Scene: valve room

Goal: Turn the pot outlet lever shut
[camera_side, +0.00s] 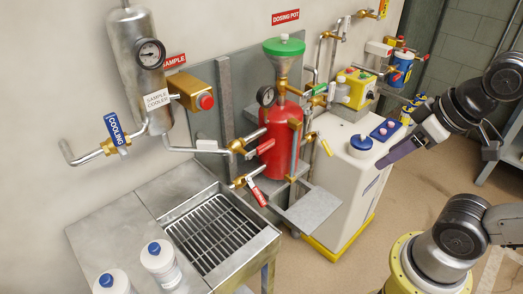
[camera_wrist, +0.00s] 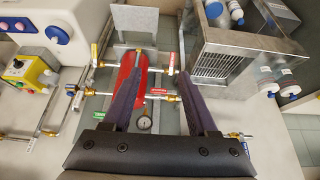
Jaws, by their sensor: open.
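The red dosing pot (camera_side: 281,135) stands upright on a wall bracket, with a green cap and a round gauge. Levers around it include a red one at upper left (camera_side: 257,143), a red labelled one at lower left (camera_side: 258,194) and a yellow one (camera_side: 326,147) at right. I cannot tell for sure which is the pot outlet lever. My gripper (camera_side: 392,155) is right of the pot, apart from the levers. In the wrist view, my gripper (camera_wrist: 160,65) is open and empty, its purple fingers overlapping the red pot (camera_wrist: 128,75) and pipework.
A steel sink (camera_side: 222,225) with a grate is at front left, with white bottles beside it. A white dosing cabinet (camera_side: 345,185) stands right of the pot. The sample cooler (camera_side: 140,65) hangs at upper left. A grey bracket plate (camera_side: 308,208) juts out below the pot.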

